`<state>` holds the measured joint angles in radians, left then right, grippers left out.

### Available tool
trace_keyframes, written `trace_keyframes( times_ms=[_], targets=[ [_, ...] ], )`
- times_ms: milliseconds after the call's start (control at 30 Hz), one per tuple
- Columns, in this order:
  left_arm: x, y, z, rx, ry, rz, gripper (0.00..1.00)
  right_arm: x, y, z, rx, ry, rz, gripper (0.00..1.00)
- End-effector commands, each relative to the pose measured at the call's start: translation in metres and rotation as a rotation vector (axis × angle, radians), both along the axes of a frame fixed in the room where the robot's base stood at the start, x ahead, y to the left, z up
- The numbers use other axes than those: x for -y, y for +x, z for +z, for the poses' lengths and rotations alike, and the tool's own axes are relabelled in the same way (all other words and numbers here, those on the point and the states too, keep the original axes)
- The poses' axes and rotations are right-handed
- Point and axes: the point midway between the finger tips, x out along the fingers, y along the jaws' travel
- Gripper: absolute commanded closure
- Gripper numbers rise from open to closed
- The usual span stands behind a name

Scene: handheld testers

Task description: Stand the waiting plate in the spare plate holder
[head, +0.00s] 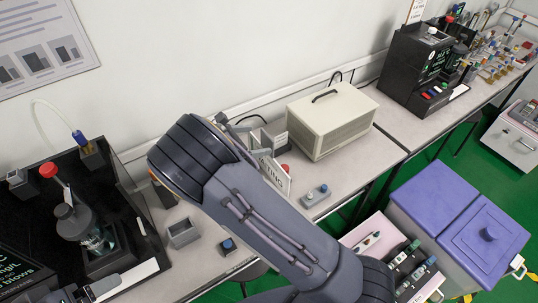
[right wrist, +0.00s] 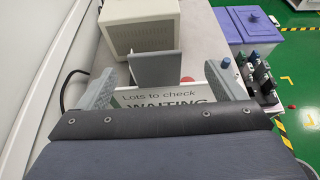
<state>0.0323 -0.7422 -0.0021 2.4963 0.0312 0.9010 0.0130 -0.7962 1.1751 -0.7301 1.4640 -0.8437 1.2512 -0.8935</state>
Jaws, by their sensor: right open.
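A grey plate (right wrist: 155,67) stands upright between the spread fingers of my right gripper (right wrist: 165,72) in the right wrist view, with clear gaps on both sides. In the head view the right gripper (head: 250,138) is open beside the plate (head: 275,141), partly hidden by my arm. A white sign reading "Lots to check WAITING" (right wrist: 160,97) stands close to the plate, its lower part hidden by the gripper body. A small grey open-topped holder (head: 183,232) is on the bench left of my arm; I cannot tell whether it is the spare one.
A cream instrument case (head: 332,120) stands behind the sign. A black station (head: 70,225) fills the far left. Purple-lidded bins (head: 465,220) stand at right.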

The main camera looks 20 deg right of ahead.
Motion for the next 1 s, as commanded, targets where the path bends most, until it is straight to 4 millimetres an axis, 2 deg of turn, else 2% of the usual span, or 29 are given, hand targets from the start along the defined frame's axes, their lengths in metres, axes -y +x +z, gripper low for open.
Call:
trace_keyframes(
  times_ms=[267, 600, 900, 1000],
  targets=[
    [0.0, 0.0, 0.007, 0.0, 0.0, 0.0, 0.15, 0.024, 0.006, -0.008, -0.003, -0.011, 0.005, 0.11],
    [0.0, 0.0, 0.023, 0.0, 0.0, 0.0, 0.15, 0.066, 0.018, -0.024, -0.002, -0.01, 0.004, 0.11],
    [0.0, 0.0, 0.023, 0.0, 0.0, 0.0, 0.15, 0.07, 0.018, -0.027, -0.001, -0.008, 0.005, 0.11],
    [0.0, 0.0, 0.023, 0.0, 0.0, 0.0, 0.15, 0.07, 0.018, -0.027, -0.001, -0.008, 0.005, 0.24]
  ],
)
